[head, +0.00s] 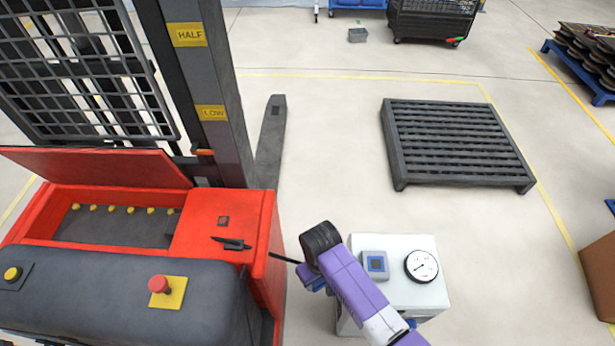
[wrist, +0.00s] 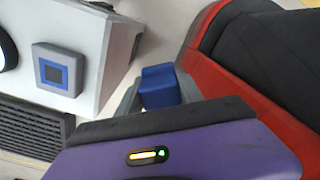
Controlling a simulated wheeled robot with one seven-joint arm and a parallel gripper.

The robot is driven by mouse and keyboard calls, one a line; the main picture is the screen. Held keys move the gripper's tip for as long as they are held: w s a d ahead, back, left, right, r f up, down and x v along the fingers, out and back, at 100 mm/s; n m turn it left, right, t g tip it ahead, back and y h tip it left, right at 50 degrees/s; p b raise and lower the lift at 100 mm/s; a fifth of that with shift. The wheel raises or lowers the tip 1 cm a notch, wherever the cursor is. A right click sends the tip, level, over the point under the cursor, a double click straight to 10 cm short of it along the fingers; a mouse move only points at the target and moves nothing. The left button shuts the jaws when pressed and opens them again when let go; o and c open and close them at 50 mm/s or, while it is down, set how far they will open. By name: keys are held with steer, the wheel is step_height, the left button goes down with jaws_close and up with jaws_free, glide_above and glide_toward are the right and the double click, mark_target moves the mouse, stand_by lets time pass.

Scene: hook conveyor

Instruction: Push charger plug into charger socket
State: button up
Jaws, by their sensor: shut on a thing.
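My gripper (wrist: 160,92) is shut on a blue block-like charger plug (wrist: 160,86), with a grey finger on either side of it. In the head view my gripper (head: 309,281) is beside the left side of the white charger box (head: 406,262), mostly hidden under my black wrist; a bit of blue shows there. A black cable (head: 285,258) runs from the red truck to my gripper. The plug is in the gap between box and truck, apart from both as far as I see. I cannot make out the charger socket for certain; a small blue patch (head: 418,322) shows low on the box.
The red and grey lift truck (head: 228,220) stands close on the left, lid raised. The box carries a blue-screened display (head: 375,264) and a round gauge (head: 421,266). A grey pallet (head: 455,145) lies behind. Open floor lies between truck and pallet.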

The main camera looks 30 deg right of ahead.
stand_by(0.3)
steer(key=shift+d+r, duration=0.15)
steer(key=shift+d, duration=0.2)
steer(key=s+d+r+m+p, duration=0.2)
steer(key=d+m+p, duration=0.1)
steer(key=d, duration=0.6)
steer(key=s+d+r+m+p, duration=0.2)
steer(key=d+r+m+p, duration=0.1)
steer(key=d, duration=0.6)
steer(key=shift+s+d+r+m, duration=0.15)
steer(key=shift+m, duration=0.25)
steer(key=shift+f, duration=0.2)
step_height(320, 180, down, 6)
steer(key=b, duration=0.6)
steer(key=shift+r, duration=0.25)
steer(key=shift+s+r+p, duration=0.1)
steer(key=shift+s+p, duration=0.05)
steer(key=shift+p, duration=0.7)
